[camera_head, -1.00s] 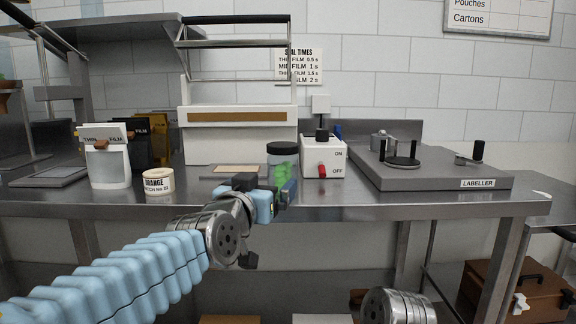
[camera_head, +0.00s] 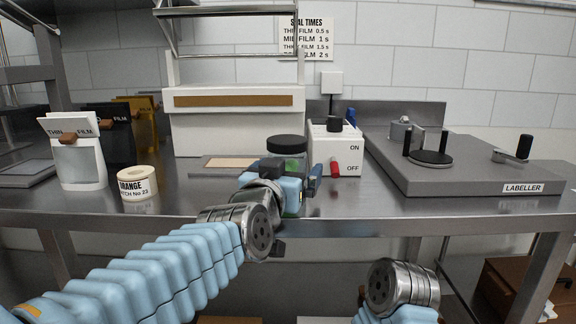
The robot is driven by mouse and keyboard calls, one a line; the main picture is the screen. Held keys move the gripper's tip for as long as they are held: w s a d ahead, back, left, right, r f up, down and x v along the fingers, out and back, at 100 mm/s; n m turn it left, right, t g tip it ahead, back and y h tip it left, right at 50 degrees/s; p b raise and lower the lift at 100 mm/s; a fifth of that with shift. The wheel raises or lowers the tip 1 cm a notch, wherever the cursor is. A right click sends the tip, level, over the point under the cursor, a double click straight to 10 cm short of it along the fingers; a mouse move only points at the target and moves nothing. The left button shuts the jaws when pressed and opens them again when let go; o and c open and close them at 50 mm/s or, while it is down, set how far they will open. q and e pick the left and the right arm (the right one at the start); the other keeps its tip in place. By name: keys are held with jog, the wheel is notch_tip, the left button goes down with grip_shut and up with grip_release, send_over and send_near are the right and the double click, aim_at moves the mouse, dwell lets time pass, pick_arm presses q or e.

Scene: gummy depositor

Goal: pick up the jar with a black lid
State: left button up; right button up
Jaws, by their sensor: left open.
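The jar with a black lid (camera_head: 287,145) stands upright on the steel bench, left of the white switch box. Green contents show through its clear side. My left gripper (camera_head: 296,175) is open in front of the jar and hides its lower part. Its dark fingers point toward the jar. I cannot tell whether they touch it or reach around it. My right arm's metal joint shows at the lower right, but its gripper is not in view.
A white ON/OFF box (camera_head: 337,151) with a red switch stands close to the jar's right. A labeller (camera_head: 470,175) is further right. A white sealer (camera_head: 235,130) is behind.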

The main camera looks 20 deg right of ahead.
aim_at(283, 157)
pick_arm(q)
jog(key=c, duration=1.7)
jog(key=shift+r, duration=0.45)
jog(key=r, duration=0.2)
jog(key=r+p, duration=0.1)
jog(key=shift+s, duration=0.25)
jog(key=s+a+r+b, duration=0.1)
jog(key=s+r, duration=0.2)
jog(key=s, duration=0.1)
jog(key=s+a+r+b, duration=0.2)
jog(key=s+r, duration=0.1)
jog(key=s, duration=0.1)
jog(key=s+a+r+b, duration=0.1)
jog(key=s+r+b, duration=0.1)
jog(key=s, duration=0.3)
jog(key=shift+a+r, duration=0.15)
jog(key=shift+r, duration=0.4)
pick_arm(e)
jog(key=f, duration=0.1)
jog(key=d+f, duration=0.1)
jog(key=f, duration=0.2)
jog(key=shift+w+d, duration=0.2)
jog(key=shift+w, duration=0.05)
